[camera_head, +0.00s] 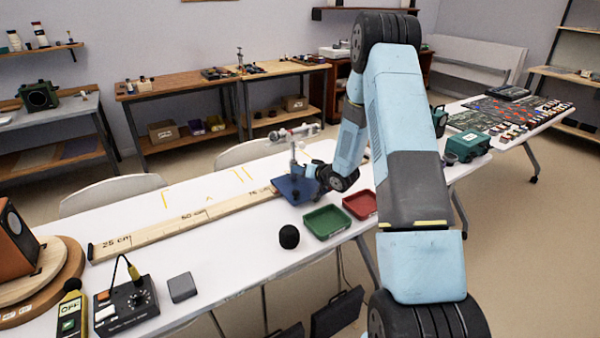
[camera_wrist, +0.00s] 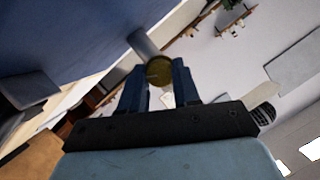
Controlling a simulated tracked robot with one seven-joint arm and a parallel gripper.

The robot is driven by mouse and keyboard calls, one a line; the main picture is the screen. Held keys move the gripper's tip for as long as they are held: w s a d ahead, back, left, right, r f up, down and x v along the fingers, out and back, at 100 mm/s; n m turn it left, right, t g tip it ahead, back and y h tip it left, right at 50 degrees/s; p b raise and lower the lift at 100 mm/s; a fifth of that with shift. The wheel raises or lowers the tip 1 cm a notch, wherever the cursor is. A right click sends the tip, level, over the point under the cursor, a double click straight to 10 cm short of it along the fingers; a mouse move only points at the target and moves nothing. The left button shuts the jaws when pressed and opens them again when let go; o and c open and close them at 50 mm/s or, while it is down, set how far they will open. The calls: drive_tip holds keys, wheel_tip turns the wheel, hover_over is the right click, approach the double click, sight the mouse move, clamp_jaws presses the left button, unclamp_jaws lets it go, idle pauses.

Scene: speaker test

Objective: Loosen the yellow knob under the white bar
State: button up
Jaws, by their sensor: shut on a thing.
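The stand has a blue base (camera_head: 295,191) on the long table and an upright post topped by a pale bar (camera_head: 296,132). My gripper (camera_head: 313,172) is low beside the post, just above the base. In the wrist view, the round yellow knob (camera_wrist: 159,70) sits between the two blue fingertips of my gripper (camera_wrist: 158,78), which are shut on it. A grey post (camera_wrist: 143,44) runs up behind the knob. In the head view the knob is not clearly visible, with my gripper over that spot. The bar cannot be made out in the wrist view.
A wooden ruler track (camera_head: 180,223) runs left from the stand. A control box (camera_head: 126,305) and an orange speaker (camera_head: 18,246) stand at the left.

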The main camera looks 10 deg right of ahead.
drive_tip(key=n+h, duration=0.1)
drive_tip(key=n, duration=0.1)
drive_tip(key=n+h, duration=0.1)
drive_tip(key=n, duration=0.1)
drive_tip(key=shift+s+a+h, duration=0.1)
drive_tip(key=shift+a+h, duration=0.1)
drive_tip(key=shift+h, duration=0.1)
drive_tip(key=n+t+h, duration=0.1)
drive_tip(key=n+h, duration=0.1)
drive_tip(key=n, duration=0.1)
drive_tip(key=shift+a+n, duration=0.15)
drive_tip(key=shift+n, duration=0.25)
drive_tip(key=shift+t+h, duration=0.3)
drive_tip(key=shift+h, duration=0.1)
drive_tip(key=o, duration=1.1)
drive_tip(key=shift+c, duration=0.2)
drive_tip(key=shift+s, duration=0.15)
drive_tip(key=v, duration=1.3)
drive_tip(key=shift+s, duration=0.25)
